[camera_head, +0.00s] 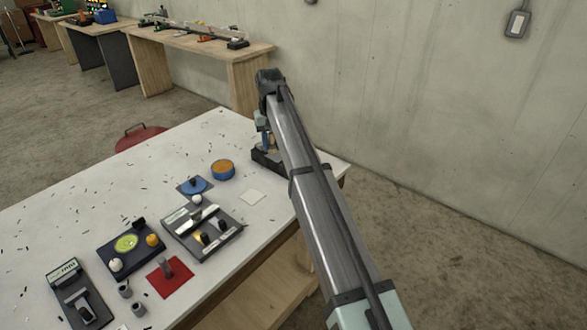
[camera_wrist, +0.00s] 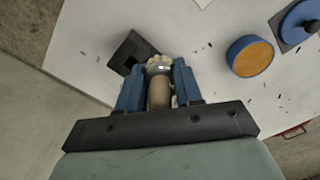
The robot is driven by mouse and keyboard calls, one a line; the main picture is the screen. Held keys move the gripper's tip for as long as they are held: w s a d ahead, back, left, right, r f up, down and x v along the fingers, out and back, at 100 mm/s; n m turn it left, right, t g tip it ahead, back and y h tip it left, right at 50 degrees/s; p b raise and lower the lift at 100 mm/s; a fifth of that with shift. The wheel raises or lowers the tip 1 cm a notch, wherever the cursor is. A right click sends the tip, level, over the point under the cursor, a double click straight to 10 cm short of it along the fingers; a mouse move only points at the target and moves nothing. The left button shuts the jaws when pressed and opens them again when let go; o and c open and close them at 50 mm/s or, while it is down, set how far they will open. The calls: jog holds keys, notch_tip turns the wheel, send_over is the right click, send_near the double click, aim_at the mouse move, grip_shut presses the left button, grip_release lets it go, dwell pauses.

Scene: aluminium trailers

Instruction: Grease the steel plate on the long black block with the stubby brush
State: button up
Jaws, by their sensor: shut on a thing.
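My gripper (camera_wrist: 160,75) has blue fingers shut on the stubby brush (camera_wrist: 159,92). Its tan handle lies between the fingers, with a pale metallic end beyond. In the head view my gripper (camera_head: 266,142) is at the table's far right corner, partly hidden by my arm. Just beyond the brush is a black block (camera_wrist: 127,50) with a dark square recess; in the head view this block (camera_head: 268,162) is partly covered. A long black block (camera_head: 75,293) with a pale label and small metal part lies at the near left. I cannot tell which part is the steel plate.
A blue tin (camera_head: 223,169) with an orange-brown top, also in the wrist view (camera_wrist: 250,56), stands near a blue round piece (camera_head: 195,185). A black base with metal parts (camera_head: 182,236), a black tray (camera_head: 109,251) and a red pad (camera_head: 170,280) stand nearer.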

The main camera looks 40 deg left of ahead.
jog(key=r, duration=0.1)
send_over(270, 159)
jog(key=shift+m, duration=0.8)
jog(key=shift+s+d+f, duration=0.1)
jog(key=shift+d+f, duration=0.05)
jog(key=shift+f, duration=0.95)
jog(key=shift+s+d+f, duration=0.1)
jog(key=shift+d+f, duration=0.05)
jog(key=shift+f, duration=0.9)
jog(key=shift+s+d+f, duration=0.1)
jog(key=shift+d+f, duration=0.05)
jog(key=shift+f, duration=0.95)
jog(key=shift+w+f, duration=0.6)
jog(key=shift+w, duration=3)
jog(key=shift+s, duration=3.5)
jog(key=shift+a, duration=0.4)
jog(key=shift+w+a, duration=0.1)
jog(key=shift+w, duration=3.3)
jog(key=shift+s, duration=3.55)
notch_tip(270, 159, up, 2)
jog(key=shift+w+r, duration=0.15)
jog(key=shift+r, duration=0.1)
notch_tip(270, 159, up, 6)
jog(key=shift+f, duration=0.15)
